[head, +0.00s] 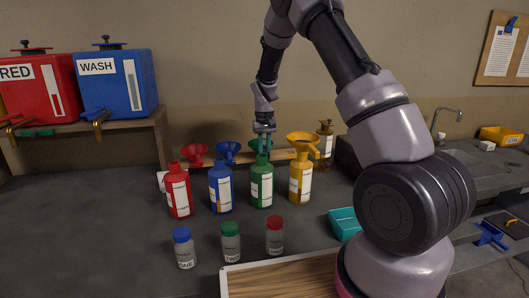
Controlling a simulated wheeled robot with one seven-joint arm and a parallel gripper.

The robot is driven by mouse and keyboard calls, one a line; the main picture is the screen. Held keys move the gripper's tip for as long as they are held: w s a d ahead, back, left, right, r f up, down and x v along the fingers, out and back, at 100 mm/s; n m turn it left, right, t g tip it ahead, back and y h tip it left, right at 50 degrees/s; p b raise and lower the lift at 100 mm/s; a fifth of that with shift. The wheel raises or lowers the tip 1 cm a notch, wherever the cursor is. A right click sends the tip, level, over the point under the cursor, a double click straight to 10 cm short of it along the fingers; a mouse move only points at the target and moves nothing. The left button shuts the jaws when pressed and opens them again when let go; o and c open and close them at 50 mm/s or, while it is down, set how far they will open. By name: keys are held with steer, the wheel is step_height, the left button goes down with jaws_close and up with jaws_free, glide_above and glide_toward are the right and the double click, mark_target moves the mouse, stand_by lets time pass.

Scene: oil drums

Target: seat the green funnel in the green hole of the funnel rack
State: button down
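The green funnel (254,144) is at my gripper's fingertips, just above and behind the green bottle (262,186). My gripper (264,134) points straight down over it; the fingers are too small to tell whether they are shut on the funnel. The funnel rack (283,154) is a wooden strip behind the bottles. A red funnel (194,151) and a blue funnel (228,149) stand along it at the left. The green hole is hidden, and I cannot tell whether the funnel's stem is in it.
A red bottle (178,192) and a blue bottle (220,188) stand left of the green one. Several capped jars stand in front. A brown bottle (325,146) stands behind right. A teal bin (343,223) lies right.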

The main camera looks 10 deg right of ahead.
steer(key=c, duration=0.7)
jaws_free()
steer(key=shift+c, duration=0.2)
step_height(320, 180, up, 11)
steer(key=shift+f, duration=0.15)
